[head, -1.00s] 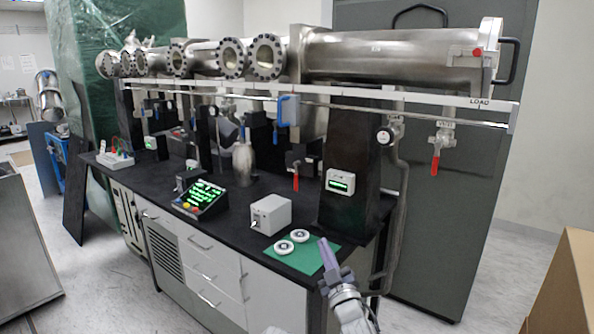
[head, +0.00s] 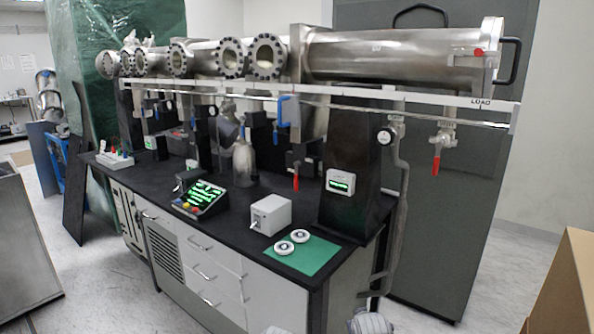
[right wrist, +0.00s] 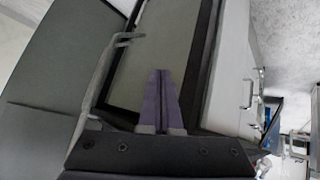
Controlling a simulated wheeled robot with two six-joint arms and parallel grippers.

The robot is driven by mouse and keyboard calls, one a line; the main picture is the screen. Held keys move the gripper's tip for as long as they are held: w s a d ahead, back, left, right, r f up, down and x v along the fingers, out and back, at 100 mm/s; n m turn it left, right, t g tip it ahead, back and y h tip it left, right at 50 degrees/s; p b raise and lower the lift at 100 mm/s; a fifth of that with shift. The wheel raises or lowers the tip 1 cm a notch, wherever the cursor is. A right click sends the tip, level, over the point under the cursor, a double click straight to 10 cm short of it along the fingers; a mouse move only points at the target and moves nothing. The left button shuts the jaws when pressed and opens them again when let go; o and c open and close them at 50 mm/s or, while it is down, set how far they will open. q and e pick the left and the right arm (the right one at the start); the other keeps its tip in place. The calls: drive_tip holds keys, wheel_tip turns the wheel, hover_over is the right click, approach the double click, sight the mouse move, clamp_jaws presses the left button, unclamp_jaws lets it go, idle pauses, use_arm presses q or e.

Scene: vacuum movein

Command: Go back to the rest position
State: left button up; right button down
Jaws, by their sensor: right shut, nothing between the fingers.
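My right gripper (right wrist: 161,100) shows in the right wrist view with its two purple fingers together and nothing between them. In the head view only a grey part of my right arm shows at the bottom edge, and the fingers are out of the picture. My left gripper is in neither view. Two white ring-shaped parts (head: 284,248) and (head: 299,236) lie on a green mat (head: 318,255) at the bench's front right corner.
The black-topped bench (head: 225,240) carries a white box (head: 271,214) and a control panel with a green display (head: 203,198). A steel vacuum tube (head: 390,55) runs above it. A cardboard box (head: 570,285) stands at the lower right. Floor between is clear.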

drive_tip(key=s+f+m+g+y, duration=0.1)
drive_tip(key=s+f+g, duration=0.25)
drive_tip(key=s, duration=0.35)
drive_tip(key=s+f+m+g, duration=0.1)
drive_tip(key=s+f+g, duration=0.2)
drive_tip(key=s+g, duration=0.25)
drive_tip(key=s+a+n+h, duration=0.1)
drive_tip(key=s+a+n, duration=0.3)
drive_tip(key=s+a, duration=0.5)
wheel_tip(320, 180, up, 18)
drive_tip(key=w+a+p, duration=0.2)
drive_tip(key=p, duration=1.5)
drive_tip(key=shift+f+p, duration=0.2)
drive_tip(key=shift+p, duration=0.1)
